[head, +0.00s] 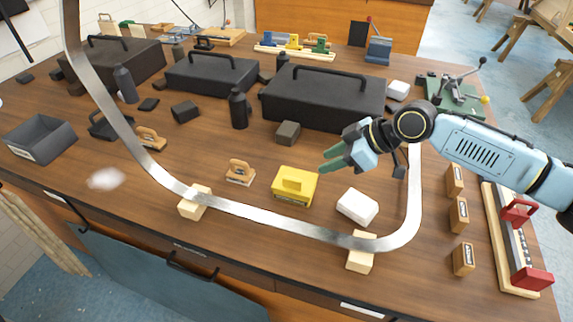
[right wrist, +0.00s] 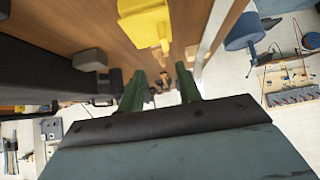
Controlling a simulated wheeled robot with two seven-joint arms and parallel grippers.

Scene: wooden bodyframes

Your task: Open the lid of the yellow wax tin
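The yellow wax tin (head: 295,186) stands on the wooden workbench, near the front middle, inside the bent metal strip. A raised yellow block, like a handle, shows on its top, and the lid looks shut. My right gripper (head: 326,160) is above and to the right of the tin, apart from it. In the right wrist view the tin (right wrist: 146,22) is at the top, beyond the green fingers. The fingers of my right gripper (right wrist: 160,85) stand apart with nothing between them. My left gripper is not in view.
A bent metal strip (head: 270,217) runs in front of the tin on wooden blocks (head: 194,203). A white block (head: 357,207) lies to the tin's right, a wooden stamp-like block (head: 240,172) to its left. A black toolbox (head: 322,100) and a small dark box (head: 288,133) stand behind.

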